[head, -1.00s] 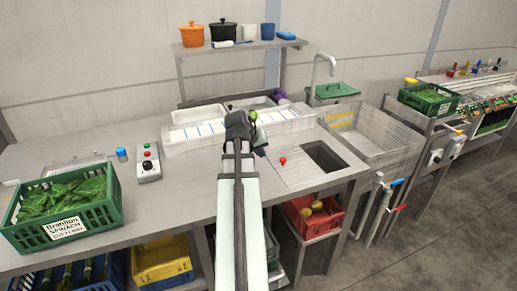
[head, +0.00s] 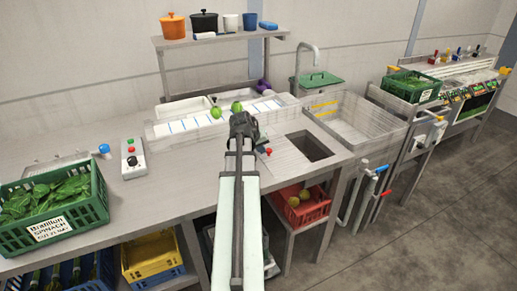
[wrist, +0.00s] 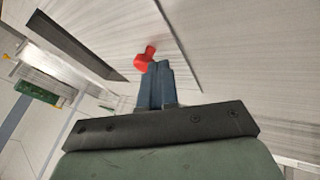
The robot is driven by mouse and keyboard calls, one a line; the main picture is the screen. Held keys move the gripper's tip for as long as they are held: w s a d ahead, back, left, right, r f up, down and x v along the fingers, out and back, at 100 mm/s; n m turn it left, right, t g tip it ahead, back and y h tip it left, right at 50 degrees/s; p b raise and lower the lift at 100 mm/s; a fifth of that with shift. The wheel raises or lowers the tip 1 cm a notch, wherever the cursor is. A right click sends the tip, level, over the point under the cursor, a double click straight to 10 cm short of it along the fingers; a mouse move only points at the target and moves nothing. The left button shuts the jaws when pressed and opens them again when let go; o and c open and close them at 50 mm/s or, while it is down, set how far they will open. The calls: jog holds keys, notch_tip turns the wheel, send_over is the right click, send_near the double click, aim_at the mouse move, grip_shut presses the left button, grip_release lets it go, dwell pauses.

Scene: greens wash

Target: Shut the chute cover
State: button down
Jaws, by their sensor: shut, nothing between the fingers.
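The chute is a dark rectangular opening (head: 311,146) in the worktop, and it stands uncovered. Its flat grey cover (head: 284,158) lies to the left of the opening and carries a red knob (head: 268,152). The knob also shows in the wrist view (wrist: 144,60), with the dark opening (wrist: 80,46) to its left. My gripper (wrist: 160,68) is shut and empty, its fingertips right beside the knob. I cannot tell whether they touch it. In the head view my gripper (head: 258,143) is just left of the knob, its fingertips partly hidden.
A pale trough (head: 170,128) with green items (head: 237,107) runs behind the cover. A basin (head: 350,120) with a tap lies right of the chute. A control box (head: 133,158) and a spinach crate (head: 95,205) stand left. A red crate (head: 300,208) sits below.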

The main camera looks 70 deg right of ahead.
send_over(284, 151)
jog(key=s+d, duration=0.2)
jog(key=shift+s+d, duration=0.45)
jog(key=shift+s, duration=0.15)
dwell(0.3)
jog(key=w+a, duration=0.2)
jog(key=w, duration=0.1)
jog(key=shift+w+a+r, duration=0.15)
jog(key=shift+a+r, duration=0.15)
jog(key=shift+r, duration=0.05)
jog(key=v, duration=1)
